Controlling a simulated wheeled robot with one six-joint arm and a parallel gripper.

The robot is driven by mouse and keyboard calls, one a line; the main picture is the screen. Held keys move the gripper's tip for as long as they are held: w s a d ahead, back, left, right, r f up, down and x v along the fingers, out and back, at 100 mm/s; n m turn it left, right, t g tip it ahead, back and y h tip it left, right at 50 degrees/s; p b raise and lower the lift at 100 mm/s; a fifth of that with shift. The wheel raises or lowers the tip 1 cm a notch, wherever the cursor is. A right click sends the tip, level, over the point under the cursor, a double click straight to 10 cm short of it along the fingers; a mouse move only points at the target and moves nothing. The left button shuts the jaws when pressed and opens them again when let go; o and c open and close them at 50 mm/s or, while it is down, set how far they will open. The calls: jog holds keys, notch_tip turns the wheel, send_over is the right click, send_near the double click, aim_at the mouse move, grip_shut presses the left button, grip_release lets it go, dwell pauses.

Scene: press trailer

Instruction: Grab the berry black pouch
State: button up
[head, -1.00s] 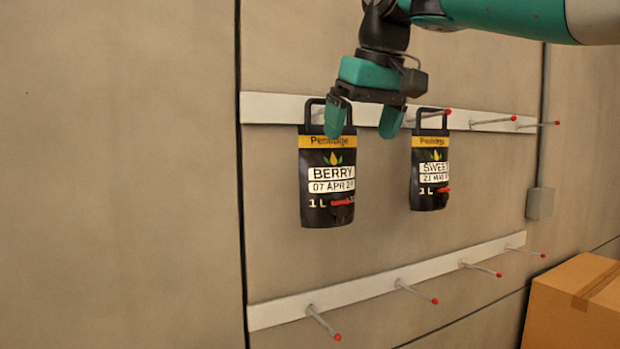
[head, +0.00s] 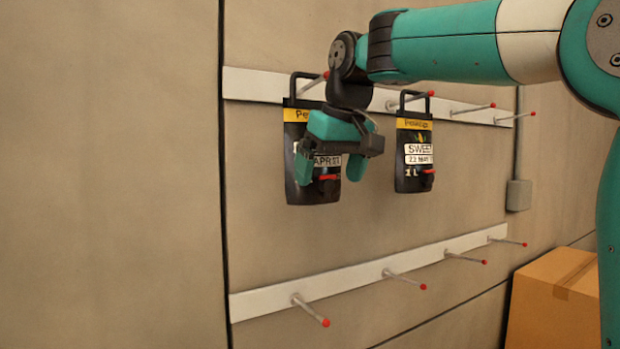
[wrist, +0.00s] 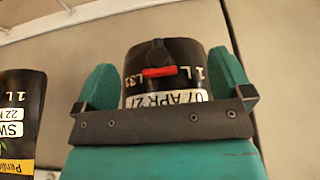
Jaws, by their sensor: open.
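The berry black pouch (head: 310,195) hangs by its handle from a red-tipped peg on the upper white rail in the head view. It is black with a yellow band, and its name label is mostly hidden by my gripper (head: 330,172). My gripper is open in front of the pouch's lower half. In the wrist view the pouch (wrist: 187,62) appears upside down between the two green fingers of my gripper (wrist: 165,84), showing its cap, red strip and date label. A gap shows on each side, though contact is hard to judge on the right.
A similar black pouch labelled SWEET (head: 414,172) hangs to the right, and its edge shows in the wrist view (wrist: 22,108). The lower rail (head: 350,279) has several empty pegs sticking out. A cardboard box (head: 545,305) stands at the lower right.

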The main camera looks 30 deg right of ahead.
jog(key=b+x, duration=0.1)
jog(key=x, duration=0.1)
jog(key=shift+d+f, duration=0.15)
jog(key=shift+f, duration=0.1)
jog(key=shift+r, duration=0.15)
grip_shut()
jog(key=shift+r, duration=0.15)
